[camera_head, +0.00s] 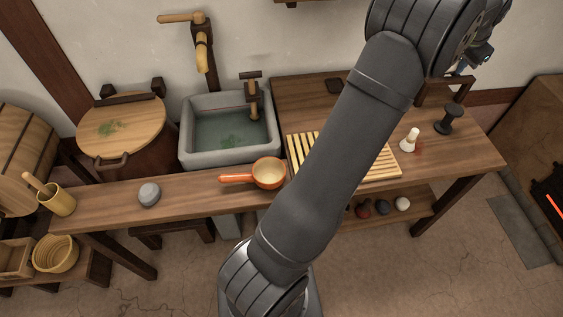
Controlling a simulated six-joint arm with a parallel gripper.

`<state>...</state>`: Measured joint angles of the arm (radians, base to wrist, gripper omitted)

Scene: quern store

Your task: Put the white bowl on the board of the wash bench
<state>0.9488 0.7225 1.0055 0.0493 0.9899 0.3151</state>
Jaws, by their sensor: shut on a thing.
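The wash bench (200,190) runs across the view, with a pale slatted board (301,150) on its top, right of the sink. My arm crosses in front of the board and hides its middle. No white bowl can be made out. The arm reaches up to the upper right, where a small dark part with a blue light shows beside the last links. The jaws of my gripper and anything in them cannot be seen. The visible slats on both sides of the arm are bare.
An orange-handled pan (268,173) and a grey stone (149,194) stand along the front edge. A stone sink (226,160) holds water. A white-based brush (409,141) and a dark spool (450,118) stand right of the board. Small round things, one white (403,204), lie on the shelf below.

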